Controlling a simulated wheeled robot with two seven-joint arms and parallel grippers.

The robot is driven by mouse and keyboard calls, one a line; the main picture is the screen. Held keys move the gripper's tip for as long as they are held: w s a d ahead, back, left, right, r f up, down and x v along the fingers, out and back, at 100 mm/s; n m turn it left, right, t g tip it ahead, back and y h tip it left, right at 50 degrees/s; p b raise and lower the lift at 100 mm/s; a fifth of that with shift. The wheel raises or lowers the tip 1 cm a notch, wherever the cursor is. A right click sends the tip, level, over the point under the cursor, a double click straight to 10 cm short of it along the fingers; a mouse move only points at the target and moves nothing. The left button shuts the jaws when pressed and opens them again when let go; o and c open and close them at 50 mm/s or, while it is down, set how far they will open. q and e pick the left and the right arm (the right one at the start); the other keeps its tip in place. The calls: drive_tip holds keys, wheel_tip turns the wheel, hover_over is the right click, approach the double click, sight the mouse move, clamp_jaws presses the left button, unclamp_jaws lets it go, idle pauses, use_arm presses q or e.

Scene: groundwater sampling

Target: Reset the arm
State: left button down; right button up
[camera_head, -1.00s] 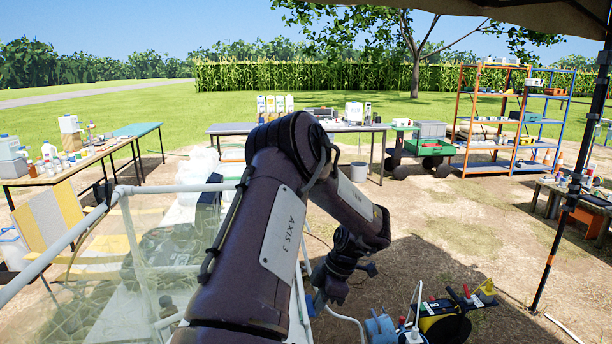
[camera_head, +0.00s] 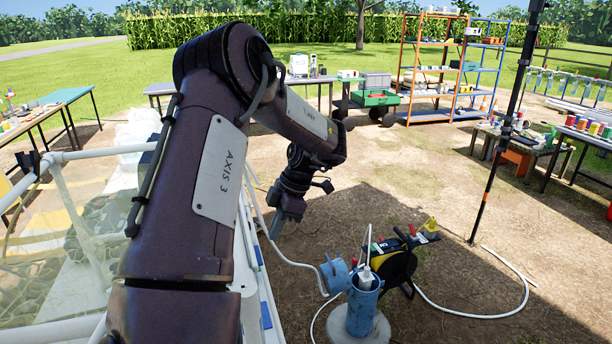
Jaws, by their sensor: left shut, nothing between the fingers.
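My left arm (camera_head: 195,190) comes up from the lower left, bends at the top, and reaches down to the right. Its gripper (camera_head: 276,232) points downward, shut and empty, above the bare ground beside the white-framed structure. It is apart from the blue well pipe (camera_head: 362,308), which stands to its lower right. The gripper's fingertips are small and dark here. My right gripper is not in view.
The blue cap (camera_head: 336,275) sits open beside the pipe, and a black and yellow reel (camera_head: 397,266) stands behind it. A white hose (camera_head: 480,316) curves over the ground. A canopy pole (camera_head: 493,160) rises at right. Tables and shelves (camera_head: 424,70) stand behind. Bare soil lies between.

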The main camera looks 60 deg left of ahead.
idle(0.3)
use_arm(q)
drive_tip(key=w+x, duration=0.1)
drive_tip(key=x, duration=0.6)
drive_tip(key=shift+d+f, duration=0.15)
drive_tip(key=shift+f, duration=0.15)
drive_tip(key=shift+p, duration=0.4)
